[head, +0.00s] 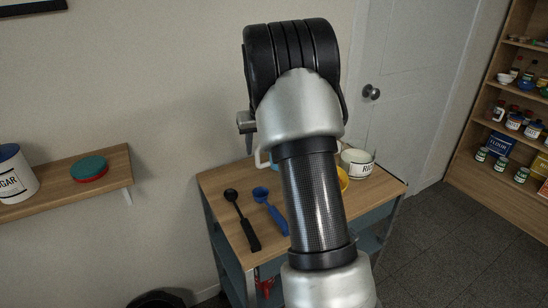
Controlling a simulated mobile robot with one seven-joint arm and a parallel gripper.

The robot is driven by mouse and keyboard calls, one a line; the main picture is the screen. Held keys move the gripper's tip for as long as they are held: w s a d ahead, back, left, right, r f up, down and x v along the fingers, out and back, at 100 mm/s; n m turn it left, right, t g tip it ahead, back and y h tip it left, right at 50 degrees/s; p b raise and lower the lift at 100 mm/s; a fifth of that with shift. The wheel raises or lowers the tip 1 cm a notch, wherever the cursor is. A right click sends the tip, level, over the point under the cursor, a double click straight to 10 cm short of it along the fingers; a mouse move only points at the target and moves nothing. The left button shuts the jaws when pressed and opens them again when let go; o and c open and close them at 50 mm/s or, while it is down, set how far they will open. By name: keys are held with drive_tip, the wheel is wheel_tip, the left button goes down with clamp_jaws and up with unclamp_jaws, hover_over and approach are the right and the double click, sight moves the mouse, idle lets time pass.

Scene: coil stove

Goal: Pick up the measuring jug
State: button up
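My arm reaches up across the middle of the head view and covers part of the small wooden table (222,182). Only a grey edge of my gripper (245,122) shows, left of the black wrist; its fingers are hidden, so I cannot tell whether it is open or shut. A pale loop like a handle (262,158) shows at the table's back edge, left of my arm. It may belong to the measuring jug, but its body is hidden behind my arm. No other measuring jug can be made out clearly.
The table also bears a black ladle (241,220), a blue scoop (270,208), a yellow item (343,179) partly hidden by my arm and a white labelled canister (356,163). A wall shelf (115,165) is left, a stocked shelf unit (462,175) right. Floor (430,240) between is clear.

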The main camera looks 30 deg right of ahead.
sight(258, 156)
drive_tip(key=x, duration=0.6)
drive_tip(key=shift+w+d+f+b, duration=0.1)
drive_tip(key=shift+d+f+b, duration=0.1)
drive_tip(key=shift+b, duration=0.15)
clamp_jaws()
